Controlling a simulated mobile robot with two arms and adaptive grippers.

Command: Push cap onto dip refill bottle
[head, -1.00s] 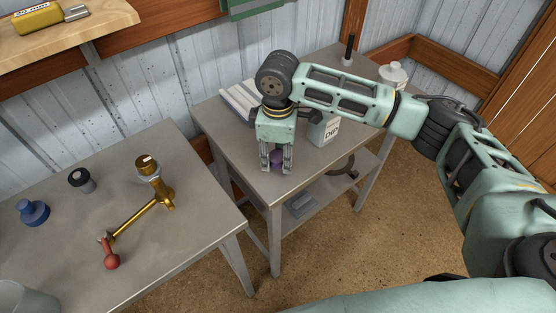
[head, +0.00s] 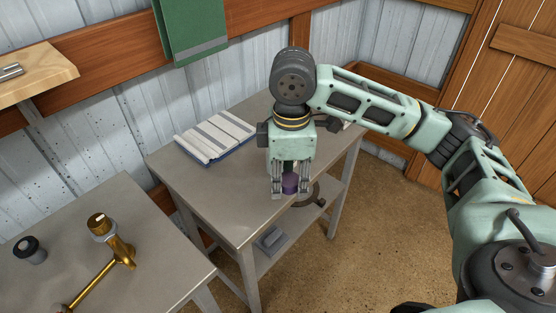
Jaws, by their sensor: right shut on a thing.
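My right gripper (head: 290,191) points down over the right-hand side of the grey table (head: 205,185) in the head view. My left gripper is out of view.
A striped folded cloth (head: 215,135) lies at the table's back left. A lower shelf holds a grey block (head: 270,238) and a dark curved object (head: 308,194). A nearer bench (head: 165,265) holds a brass fitting (head: 118,252) and a dark-capped jar (head: 29,250).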

